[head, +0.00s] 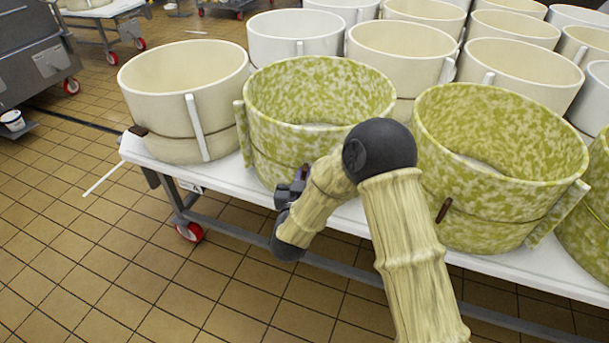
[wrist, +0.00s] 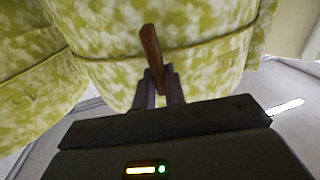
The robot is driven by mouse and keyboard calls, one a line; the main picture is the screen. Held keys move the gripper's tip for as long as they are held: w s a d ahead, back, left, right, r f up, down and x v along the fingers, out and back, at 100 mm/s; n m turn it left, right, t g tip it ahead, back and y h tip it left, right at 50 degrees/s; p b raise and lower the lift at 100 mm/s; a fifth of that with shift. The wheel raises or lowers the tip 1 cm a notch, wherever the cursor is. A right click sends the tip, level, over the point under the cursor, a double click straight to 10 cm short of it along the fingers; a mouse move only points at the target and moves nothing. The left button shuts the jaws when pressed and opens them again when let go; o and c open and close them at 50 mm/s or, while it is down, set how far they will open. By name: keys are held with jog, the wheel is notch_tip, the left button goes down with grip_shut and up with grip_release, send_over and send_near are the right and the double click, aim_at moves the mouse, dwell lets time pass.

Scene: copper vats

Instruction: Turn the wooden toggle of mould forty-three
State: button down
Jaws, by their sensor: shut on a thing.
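A wooden toggle (wrist: 151,50), brown and narrow, stands near upright with a slight tilt against a green mottled mould (wrist: 205,75) in the wrist view. A thin brown cord runs around that mould at the toggle. My gripper (wrist: 160,80) is shut on the toggle's lower part, and its fingertips partly hide it. In the head view my gripper (head: 302,176) is at the front of the middle green mottled mould (head: 265,145); my arm covers part of the mould's front. I see no readable number on it.
A second green mottled mould (head: 480,205) with its own brown toggle (head: 443,211) stands close on the right. A cream mould (head: 165,115) stands on the left. Several pale moulds fill the white wheeled table (head: 232,193) behind.

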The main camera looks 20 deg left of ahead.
jog(key=shift+s+a+f+n+p, duration=0.1)
jog(key=shift+a+f+n+p, duration=0.2)
jog(key=shift+n+p, duration=2.05)
jog(key=shift+w+a+f+n+p, duration=0.2)
jog(key=shift+n+p, duration=0.9)
jog(key=shift+n, duration=2.4)
jog(key=shift+s+a+f+n+p, duration=0.2)
jog(key=shift+a+f+n+p, duration=0.2)
jog(key=shift+n+p, duration=1.95)
jog(key=shift+n+b, duration=0.65)
jog(key=shift+n, duration=0.05)
jog(key=c, duration=1.5)
grip_release()
jog(key=shift+o, duration=0.2)
jog(key=shift+s, duration=0.15)
jog(key=s+d+p, duration=0.1)
jog(key=s+d, duration=0.1)
jog(key=s, duration=1.5)
jog(key=shift+d, duration=0.15)
